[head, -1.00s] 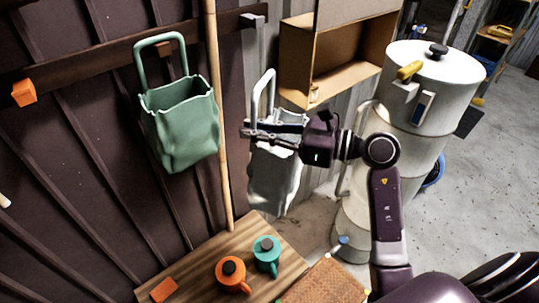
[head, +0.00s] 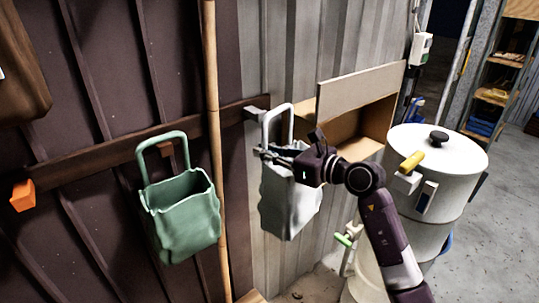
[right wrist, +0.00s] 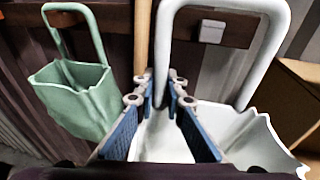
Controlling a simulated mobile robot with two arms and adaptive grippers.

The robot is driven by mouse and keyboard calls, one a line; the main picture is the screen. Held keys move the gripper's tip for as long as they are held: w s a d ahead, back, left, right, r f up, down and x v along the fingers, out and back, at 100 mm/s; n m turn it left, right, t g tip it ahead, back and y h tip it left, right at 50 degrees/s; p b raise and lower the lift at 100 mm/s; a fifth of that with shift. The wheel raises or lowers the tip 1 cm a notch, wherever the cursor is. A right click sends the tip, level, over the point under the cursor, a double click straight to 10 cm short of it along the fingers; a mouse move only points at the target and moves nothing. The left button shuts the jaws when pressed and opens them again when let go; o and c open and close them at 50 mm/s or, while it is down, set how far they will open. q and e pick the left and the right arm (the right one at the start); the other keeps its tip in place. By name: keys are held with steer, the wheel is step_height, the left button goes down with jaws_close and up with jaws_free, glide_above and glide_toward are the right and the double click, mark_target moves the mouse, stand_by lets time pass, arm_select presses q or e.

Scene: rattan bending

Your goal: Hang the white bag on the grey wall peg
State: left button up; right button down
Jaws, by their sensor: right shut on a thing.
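The white bag (head: 291,205) is upright in front of the wall, its stiff handle loop standing above it. My right gripper (head: 272,153) is shut on the white bag near the handle's base; the right wrist view shows its blue-padded fingers (right wrist: 163,95) there. The grey wall peg (head: 256,114) sits on the dark rail, at the upper left of the handle in the head view. In the right wrist view the grey peg (right wrist: 211,31) shows through the handle loop. I cannot tell whether the handle touches the peg. My left gripper is out of view.
A green bag (head: 182,215) hangs on a brown peg left of a tall bamboo pole (head: 213,150). An orange peg (head: 22,195) is at far left. An open cardboard-coloured box (head: 352,95) and a white drum (head: 437,150) stand close to the right.

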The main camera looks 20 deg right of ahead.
steer(key=shift+w+a+f, duration=0.1)
steer(key=shift+w+a, duration=0.1)
steer(key=shift+w, duration=0.55)
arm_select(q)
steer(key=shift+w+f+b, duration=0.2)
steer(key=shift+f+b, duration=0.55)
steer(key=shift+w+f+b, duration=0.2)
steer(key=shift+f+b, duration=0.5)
arm_select(e)
steer(key=d+x, duration=0.1)
steer(key=x, duration=0.6)
steer(key=shift+w+f, duration=0.45)
steer(key=shift+w, duration=0.25)
steer(key=c, duration=1.9)
jaws_free()
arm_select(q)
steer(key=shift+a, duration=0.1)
arm_select(e)
steer(key=shift+f, duration=0.1)
steer(key=v, duration=1.2)
